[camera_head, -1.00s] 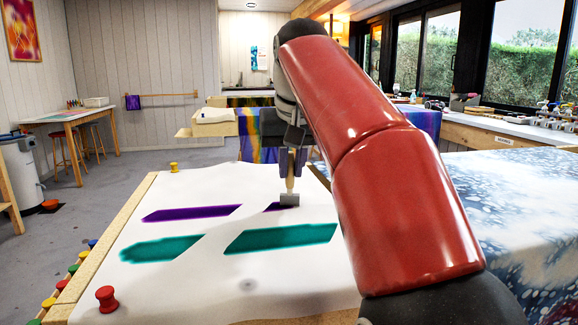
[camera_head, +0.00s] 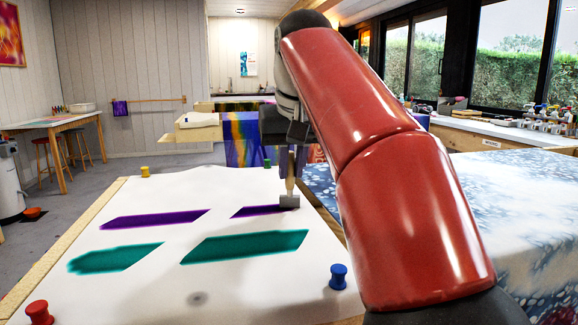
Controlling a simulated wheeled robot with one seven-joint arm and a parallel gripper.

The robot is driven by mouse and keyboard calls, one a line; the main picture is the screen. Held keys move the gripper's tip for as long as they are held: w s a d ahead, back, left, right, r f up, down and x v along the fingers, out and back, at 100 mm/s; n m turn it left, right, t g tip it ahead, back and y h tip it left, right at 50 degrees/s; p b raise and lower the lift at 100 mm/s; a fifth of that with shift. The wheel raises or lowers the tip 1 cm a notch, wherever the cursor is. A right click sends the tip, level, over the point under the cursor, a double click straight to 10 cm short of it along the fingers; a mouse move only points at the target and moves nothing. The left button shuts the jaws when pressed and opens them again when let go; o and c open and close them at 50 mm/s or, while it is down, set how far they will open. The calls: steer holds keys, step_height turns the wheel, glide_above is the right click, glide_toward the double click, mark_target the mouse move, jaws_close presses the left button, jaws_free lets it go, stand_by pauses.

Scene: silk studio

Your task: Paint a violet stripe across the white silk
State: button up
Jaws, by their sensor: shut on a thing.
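The white silk (camera_head: 150,190) lies stretched over a wooden frame (camera_head: 60,243). My gripper (camera_head: 291,160) is shut on a brush with a pale wooden handle (camera_head: 290,180) and a wide grey head (camera_head: 289,201). The brush stands upright over the far right part of the silk, its head at the right end of a short violet stripe (camera_head: 255,211). I cannot tell whether the bristles touch the cloth. A longer violet stripe (camera_head: 155,219) lies to the left, with a white gap between. Nearer are two teal stripes, left (camera_head: 115,258) and right (camera_head: 245,246).
Spools stand at the frame's edges: red (camera_head: 39,312), blue (camera_head: 338,277) and yellow (camera_head: 145,171). A blue-and-white patterned cloth (camera_head: 480,210) covers a table on the right. My red arm hides part of the frame's right side.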

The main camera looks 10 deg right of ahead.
steer(key=shift+r+p, duration=2.4)
steer(key=shift+r, duration=0.5)
